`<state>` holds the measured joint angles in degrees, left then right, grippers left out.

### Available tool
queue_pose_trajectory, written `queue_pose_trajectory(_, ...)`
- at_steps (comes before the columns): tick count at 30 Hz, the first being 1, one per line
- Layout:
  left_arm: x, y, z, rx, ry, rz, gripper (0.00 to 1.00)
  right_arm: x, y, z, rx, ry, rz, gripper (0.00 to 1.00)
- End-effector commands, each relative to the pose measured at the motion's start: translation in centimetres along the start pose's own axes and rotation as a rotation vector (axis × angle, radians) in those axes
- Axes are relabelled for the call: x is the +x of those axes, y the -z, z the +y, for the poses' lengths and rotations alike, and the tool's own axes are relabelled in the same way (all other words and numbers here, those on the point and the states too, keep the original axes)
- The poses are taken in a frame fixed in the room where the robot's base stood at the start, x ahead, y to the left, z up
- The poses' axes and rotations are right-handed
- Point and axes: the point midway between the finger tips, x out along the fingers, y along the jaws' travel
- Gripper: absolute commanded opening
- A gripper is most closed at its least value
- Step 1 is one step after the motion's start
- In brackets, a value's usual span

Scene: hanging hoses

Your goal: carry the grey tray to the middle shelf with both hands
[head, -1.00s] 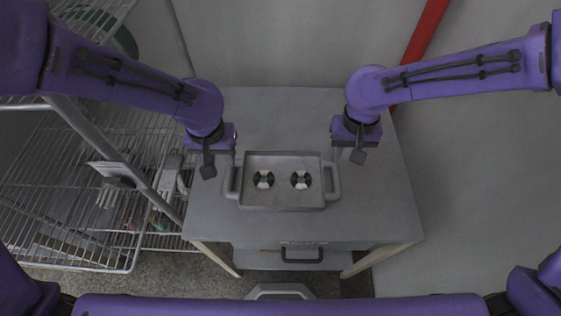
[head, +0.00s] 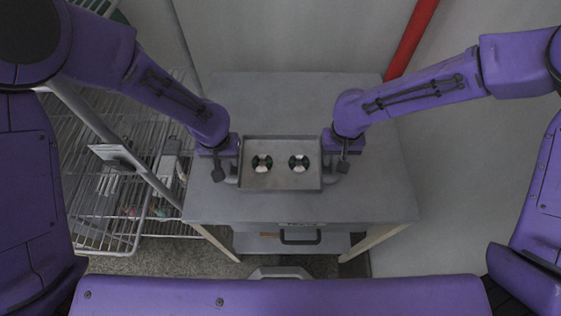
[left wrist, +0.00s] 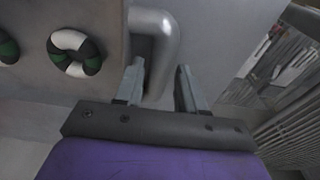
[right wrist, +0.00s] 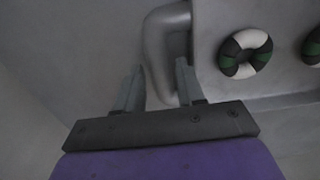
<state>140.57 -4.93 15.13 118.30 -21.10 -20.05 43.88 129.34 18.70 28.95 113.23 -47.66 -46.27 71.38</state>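The grey tray (head: 281,186) rests on a grey table, with two black, white and green rings (head: 262,163) in it. Its side handles are mostly hidden by my grippers in the head view. My left gripper (head: 229,174) is at the left handle; in the left wrist view the bent handle (left wrist: 169,45) shows between its parted fingers (left wrist: 160,88). My right gripper (head: 338,172) is at the right handle; in the right wrist view that handle (right wrist: 155,50) shows between its parted fingers (right wrist: 158,86). I cannot tell whether any finger touches a handle.
The grey table (head: 300,100) has bare top behind and in front of the tray. A wire shelf rack (head: 110,205) stands close on the left. A red pipe (head: 411,42) runs along the wall at the back right. A dark drawer handle (head: 300,237) shows under the tabletop.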

Motion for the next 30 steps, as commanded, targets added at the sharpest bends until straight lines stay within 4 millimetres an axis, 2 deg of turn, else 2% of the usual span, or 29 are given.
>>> queue_pose_trajectory(11,0.6,0.0,0.1,0.001,-0.001,0.001,0.39,0.6,0.0,0.0,0.001,0.000,0.000,0.39)
queue_pose_trajectory(12,0.6,0.0,0.1,0.001,-0.001,0.001,0.26,0.6,0.0,0.0,0.001,0.000,0.000,0.26)
queue_pose_trajectory(14,0.6,0.0,0.1,0.001,-0.001,0.001,0.07,0.6,0.0,0.0,0.001,0.000,0.000,0.06)
queue_pose_trajectory(15,0.6,0.0,0.1,0.001,-0.001,0.001,0.00,0.6,0.0,0.0,0.001,0.000,0.000,0.00)
queue_pose_trajectory(25,0.4,0.1,0.1,0.001,-0.001,0.001,0.00,0.3,0.0,0.0,0.001,0.000,0.001,0.00)
queue_pose_trajectory(30,-1.2,0.3,0.0,0.001,-0.001,0.002,0.00,-1.2,0.0,0.0,0.001,0.000,0.001,0.00)
